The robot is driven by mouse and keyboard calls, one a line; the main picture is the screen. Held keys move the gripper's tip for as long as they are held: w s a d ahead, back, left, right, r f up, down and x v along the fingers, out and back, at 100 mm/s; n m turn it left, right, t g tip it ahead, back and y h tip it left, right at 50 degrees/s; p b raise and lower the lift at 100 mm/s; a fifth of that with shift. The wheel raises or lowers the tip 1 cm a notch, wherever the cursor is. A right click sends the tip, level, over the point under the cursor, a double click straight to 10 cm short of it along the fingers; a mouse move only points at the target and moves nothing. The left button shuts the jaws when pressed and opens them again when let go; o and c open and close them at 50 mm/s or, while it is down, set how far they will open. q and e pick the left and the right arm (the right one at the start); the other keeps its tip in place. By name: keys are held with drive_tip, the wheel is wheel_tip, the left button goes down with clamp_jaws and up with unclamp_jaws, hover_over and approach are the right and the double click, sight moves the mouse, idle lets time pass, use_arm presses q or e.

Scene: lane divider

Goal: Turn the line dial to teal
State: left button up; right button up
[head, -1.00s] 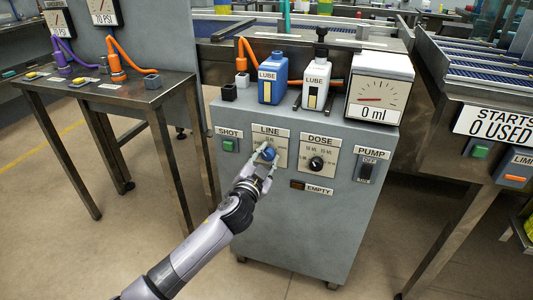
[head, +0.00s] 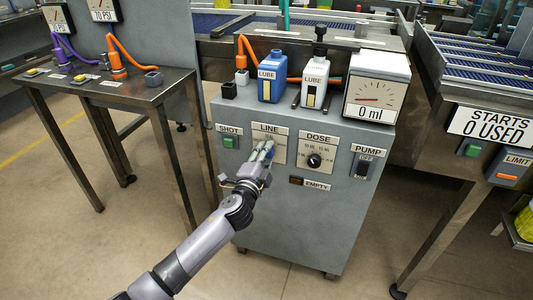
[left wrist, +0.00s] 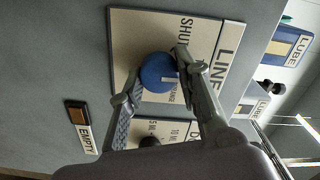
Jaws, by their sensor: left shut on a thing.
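The line dial is a round blue knob (left wrist: 158,72) on a pale plate marked LINE (head: 270,130), on the front of the grey lube cabinet (head: 285,225). In the left wrist view a pale mark shows on the knob's lower right, and the words SHUT and ORANGE can be read on the plate. No teal label can be made out. My left gripper (head: 265,151) is at the dial, its two fingers on opposite sides of the knob and shut on it. In the head view the fingers mostly hide the knob. My right gripper is out of view.
The green SHOT button (head: 229,142) is left of the dial. The black DOSE knob (head: 314,161) and PUMP switch (head: 363,166) are to its right. The EMPTY lamp (head: 296,181) is below. Bottles and a gauge (head: 377,90) reading 0 ml stand on top.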

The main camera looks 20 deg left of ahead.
use_arm(q)
drive_tip(key=shift+f, duration=0.1)
idle(0.3)
drive_tip(key=o, duration=1.1)
drive_tip(key=shift+o, duration=0.2)
drive_tip(key=s, duration=1.2)
drive_tip(key=shift+a, duration=0.2)
